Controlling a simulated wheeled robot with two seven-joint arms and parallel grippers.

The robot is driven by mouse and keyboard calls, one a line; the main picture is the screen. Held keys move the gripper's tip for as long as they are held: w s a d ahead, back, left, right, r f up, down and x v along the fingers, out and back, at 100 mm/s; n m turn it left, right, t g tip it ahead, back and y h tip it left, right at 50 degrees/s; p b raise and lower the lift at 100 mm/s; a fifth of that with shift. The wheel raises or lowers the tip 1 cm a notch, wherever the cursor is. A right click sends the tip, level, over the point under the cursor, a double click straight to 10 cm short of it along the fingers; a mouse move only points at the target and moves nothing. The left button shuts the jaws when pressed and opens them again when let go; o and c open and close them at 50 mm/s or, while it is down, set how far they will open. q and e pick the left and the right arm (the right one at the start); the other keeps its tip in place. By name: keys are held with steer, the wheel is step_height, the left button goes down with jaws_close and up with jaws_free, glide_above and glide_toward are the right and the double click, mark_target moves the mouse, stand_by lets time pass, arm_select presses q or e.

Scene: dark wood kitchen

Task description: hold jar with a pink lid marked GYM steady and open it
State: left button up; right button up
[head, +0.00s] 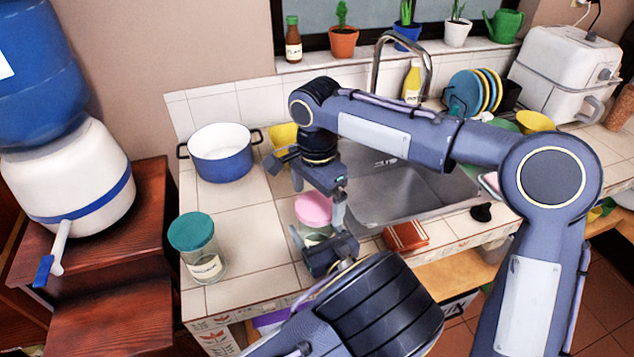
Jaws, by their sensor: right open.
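The jar with the pink lid (314,209) stands on the tiled counter, left of the sink. Its lid is on, and the grippers hide much of its body and any label. My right gripper (319,196) reaches down from above with open jaws, close over the lid. My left gripper (322,238) comes from the front, low at the jar's body. The jar shows between its fingers, but whether they press on the glass is hidden.
A teal-lidded jar (192,232) stands at the counter's left front. Tiles between the teal-lidded jar and the pot are clear.

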steer(key=shift+f, duration=0.3)
